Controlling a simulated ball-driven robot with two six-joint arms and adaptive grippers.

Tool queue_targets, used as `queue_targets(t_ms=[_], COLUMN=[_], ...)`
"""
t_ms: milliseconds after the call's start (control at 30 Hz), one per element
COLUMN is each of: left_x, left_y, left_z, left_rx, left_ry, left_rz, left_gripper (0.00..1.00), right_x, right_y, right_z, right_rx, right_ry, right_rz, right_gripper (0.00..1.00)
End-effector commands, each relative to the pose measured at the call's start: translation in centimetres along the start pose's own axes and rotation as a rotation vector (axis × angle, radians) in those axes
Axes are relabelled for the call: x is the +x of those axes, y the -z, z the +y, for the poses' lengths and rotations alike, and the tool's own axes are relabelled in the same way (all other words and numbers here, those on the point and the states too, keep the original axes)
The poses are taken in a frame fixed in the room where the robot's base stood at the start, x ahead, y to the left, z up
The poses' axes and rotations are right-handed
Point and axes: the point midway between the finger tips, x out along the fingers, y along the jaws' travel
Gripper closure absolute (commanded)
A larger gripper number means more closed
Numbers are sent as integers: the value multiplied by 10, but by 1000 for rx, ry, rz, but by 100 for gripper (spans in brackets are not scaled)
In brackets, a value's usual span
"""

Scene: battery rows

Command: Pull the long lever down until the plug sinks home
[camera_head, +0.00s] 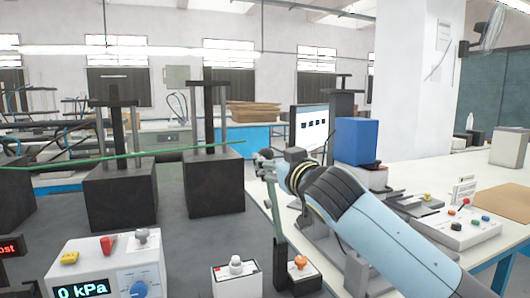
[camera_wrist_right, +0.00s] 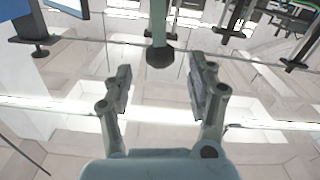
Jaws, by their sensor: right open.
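The long lever (camera_head: 277,222) is a grey-green bar standing nearly upright beside a white box with an orange knob (camera_head: 300,264). Its upper end is close to my right gripper (camera_head: 263,162) in the head view. In the right wrist view, the lever's dark round end (camera_wrist_right: 160,56) shows between the two fingertips of my right gripper (camera_wrist_right: 160,68), with a gap on each side. The right gripper is open and holds nothing. I cannot pick out the plug for certain. My left gripper is not in view.
A white box with a grey knob (camera_head: 236,266) stands left of the lever. A pressure unit reading 0 kPa (camera_head: 82,290) is further left. Dark block stands (camera_head: 214,180) are behind. A blue box (camera_head: 356,141) and a button panel (camera_head: 458,228) are on the right.

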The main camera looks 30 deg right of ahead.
Motion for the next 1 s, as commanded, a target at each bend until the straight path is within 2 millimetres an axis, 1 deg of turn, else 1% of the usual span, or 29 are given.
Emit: queue_targets(t_ms=[33, 100, 200, 300, 433, 700, 1000], left_x=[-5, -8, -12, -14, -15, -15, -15], left_y=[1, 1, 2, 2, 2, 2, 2], left_z=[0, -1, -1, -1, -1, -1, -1], left_rx=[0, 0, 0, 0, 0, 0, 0], left_ry=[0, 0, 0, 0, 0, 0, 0], left_rz=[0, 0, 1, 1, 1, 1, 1], left_gripper=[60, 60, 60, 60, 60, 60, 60], right_x=[12, 25, 42, 53, 61, 62, 62], right_y=[3, 3, 2, 1, 0, -1, -1], right_z=[0, 0, 0, 0, -1, -1, -1], right_rx=[4, 2, 2, 2, 1, 1, 0], right_ry=[0, 0, 1, 1, 2, 2, 2], right_rz=[0, -1, -1, -1, -2, -1, -1], right_gripper=[42, 42, 42, 42, 42, 42, 82])
